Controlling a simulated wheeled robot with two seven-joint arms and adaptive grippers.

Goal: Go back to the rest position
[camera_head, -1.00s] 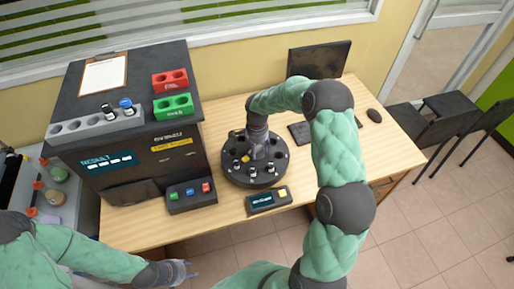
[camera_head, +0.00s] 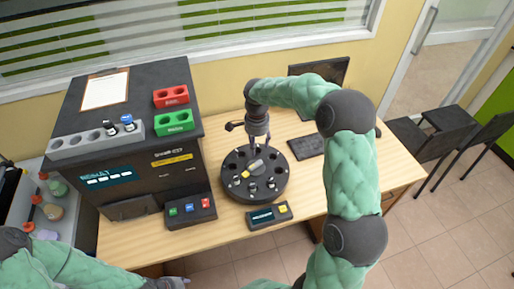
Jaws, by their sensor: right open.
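My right gripper (camera_head: 258,150) points down over the far part of the dark round carousel (camera_head: 231,184) on the desk. It is open, its fingers are small in the view, and I see nothing held in it. The carousel has several holes around its rim and a few small vials (camera_head: 253,187) near its front edge. A pale, yellowish piece (camera_head: 256,166) is near its middle. My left gripper (camera_head: 182,284) shows only partly at the bottom edge, in front of the desk, and its jaws are unclear.
A dark analyser (camera_head: 150,178) stands left on the desk (camera_head: 125,247), with a grey rack (camera_head: 75,144), red rack (camera_head: 171,96), green rack (camera_head: 174,122) and clipboard (camera_head: 105,89) on top. A small control box (camera_head: 268,215) sits before the carousel. A monitor (camera_head: 335,76) and keyboard (camera_head: 307,146) are behind my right arm.

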